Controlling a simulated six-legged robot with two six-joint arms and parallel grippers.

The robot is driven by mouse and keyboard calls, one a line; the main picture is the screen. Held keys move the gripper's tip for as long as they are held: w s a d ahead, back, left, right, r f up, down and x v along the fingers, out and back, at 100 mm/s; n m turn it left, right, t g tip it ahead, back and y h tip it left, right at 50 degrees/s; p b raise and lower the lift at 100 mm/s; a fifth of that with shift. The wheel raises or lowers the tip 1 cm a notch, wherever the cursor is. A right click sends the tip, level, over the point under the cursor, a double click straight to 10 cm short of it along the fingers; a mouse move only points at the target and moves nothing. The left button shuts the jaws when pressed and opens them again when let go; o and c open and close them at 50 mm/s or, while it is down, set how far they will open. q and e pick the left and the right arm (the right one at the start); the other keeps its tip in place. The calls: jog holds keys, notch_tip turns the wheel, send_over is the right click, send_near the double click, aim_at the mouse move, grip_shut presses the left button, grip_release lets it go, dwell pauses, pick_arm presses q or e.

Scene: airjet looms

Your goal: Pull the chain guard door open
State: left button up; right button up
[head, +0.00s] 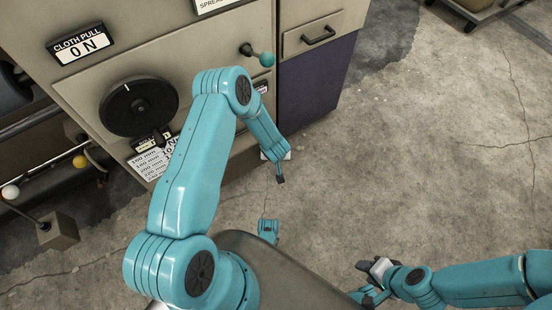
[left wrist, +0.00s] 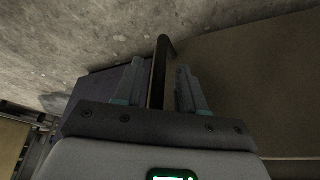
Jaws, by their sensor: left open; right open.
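A brownish panel (left wrist: 245,65) lies to the right there. My right gripper (head: 368,278) is open, low and away from the loom.
A teal-knobbed lever (head: 266,59) sticks out left of the handle. A black dial (head: 138,105) and a cloth pull sign (head: 81,45) are further left. The dark purple panel (head: 315,80) is below the handle. Concrete floor (head: 440,150) at right is clear.

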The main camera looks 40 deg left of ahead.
pick_arm(q)
jog(key=shift+x, duration=0.9)
jog(key=shift+r, duration=0.1)
grip_shut()
